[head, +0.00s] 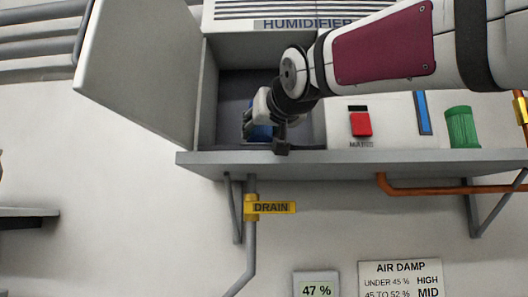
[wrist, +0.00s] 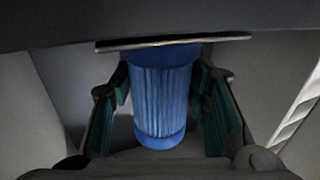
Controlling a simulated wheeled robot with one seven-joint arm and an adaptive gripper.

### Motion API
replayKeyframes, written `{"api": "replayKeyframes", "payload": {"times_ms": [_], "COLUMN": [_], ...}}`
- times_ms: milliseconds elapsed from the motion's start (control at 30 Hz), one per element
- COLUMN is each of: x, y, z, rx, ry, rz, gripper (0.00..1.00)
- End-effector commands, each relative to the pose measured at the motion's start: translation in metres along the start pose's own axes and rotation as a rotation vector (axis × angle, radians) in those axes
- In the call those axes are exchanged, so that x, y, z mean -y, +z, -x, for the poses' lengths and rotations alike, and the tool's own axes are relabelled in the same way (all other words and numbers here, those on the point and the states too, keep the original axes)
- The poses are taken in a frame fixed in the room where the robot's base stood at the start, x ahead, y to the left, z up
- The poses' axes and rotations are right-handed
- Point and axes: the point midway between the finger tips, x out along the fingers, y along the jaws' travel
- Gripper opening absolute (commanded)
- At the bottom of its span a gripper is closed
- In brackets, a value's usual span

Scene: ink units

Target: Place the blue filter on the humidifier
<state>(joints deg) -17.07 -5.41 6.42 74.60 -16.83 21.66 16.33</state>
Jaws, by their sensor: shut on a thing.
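The humidifier (head: 232,46) is a pale cabinet with a slatted top and its name on the front. Its door (head: 135,75) stands open to the left, showing a dark bay. My gripper (wrist: 164,92) is shut on the blue filter (wrist: 163,105), a ridged cylinder between the green-padded fingers. In the head view the blue filter (head: 260,132) shows partly, inside the bay opening, with my wrist hiding much of it. In the wrist view its top end meets or overlaps a thin light-edged plate (wrist: 175,41); I cannot tell whether it is seated.
A grey shelf (head: 350,163) runs below the bay. To the right are a red switch (head: 361,124), a blue strip (head: 423,113) and a green ribbed cylinder (head: 462,128). A drain pipe (head: 251,240) and an orange pipe (head: 430,188) are below. My arm crosses the upper right.

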Motion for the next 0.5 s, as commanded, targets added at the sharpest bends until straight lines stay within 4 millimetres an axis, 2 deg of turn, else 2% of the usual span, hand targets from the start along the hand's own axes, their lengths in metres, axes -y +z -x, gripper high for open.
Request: {"api": "replayKeyframes", "payload": {"times_ms": [367,400,467,500], "x": [-0.0004,-0.0003,-0.0002,-0.0002], "y": [0.0033,0.0038,0.0033,0.0031], "z": [-0.0003,-0.0003,0.0,0.0001], "rx": [-0.001,0.0,0.0,0.0], "ry": [0.0,0.0,0.0,0.0], "rz": [0.0,0.0,0.0,0.0], "gripper": [0.1,0.47,0.61,0.62]}}
